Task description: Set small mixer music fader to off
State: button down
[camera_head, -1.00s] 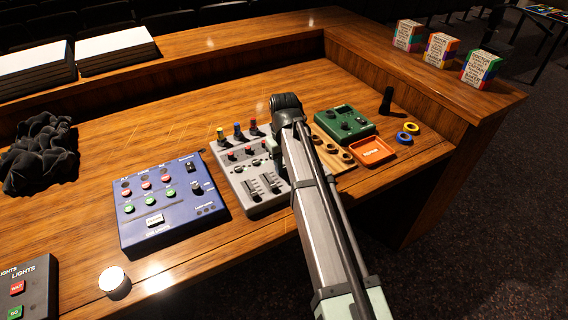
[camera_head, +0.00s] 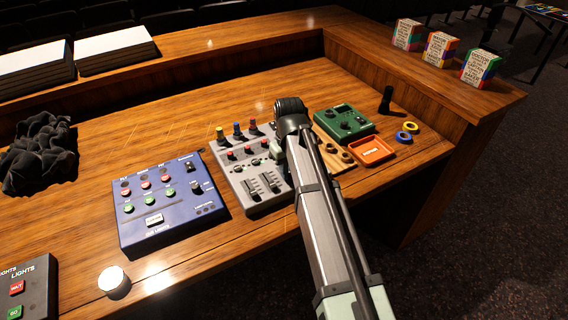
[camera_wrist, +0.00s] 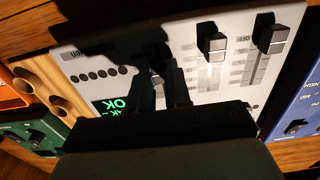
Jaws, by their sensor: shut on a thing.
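The small grey mixer (camera_head: 231,163) lies on the desk, with coloured plugs at its back and faders at its front. In the wrist view, its pale panel (camera_wrist: 120,28) shows two dark fader caps (camera_wrist: 211,44) (camera_wrist: 272,36) in their slots, the nearer one beside my fingers. My gripper (camera_wrist: 161,85) is low over the panel, its fingers close together around something in line with these faders. It looks like a third fader cap, but the fingers and shadow hide it. I cannot read which fader is labelled music. My arm covers the mixer's right side in the head view.
A blue light panel (camera_head: 190,217) stands left of the mixer. A green box (camera_head: 344,122), an orange tray (camera_head: 371,151) and a wooden block with round holes (camera_head: 332,150) lie close on the right. Bare desk lies behind the mixer.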

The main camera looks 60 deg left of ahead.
jog(key=shift+d, duration=1.15)
jog(key=c, duration=1)
grip_release()
jog(key=shift+c, duration=0.2)
jog(key=shift+a, duration=0.1)
notch_tip(320, 180, up, 14)
jog(key=shift+f, duration=0.1)
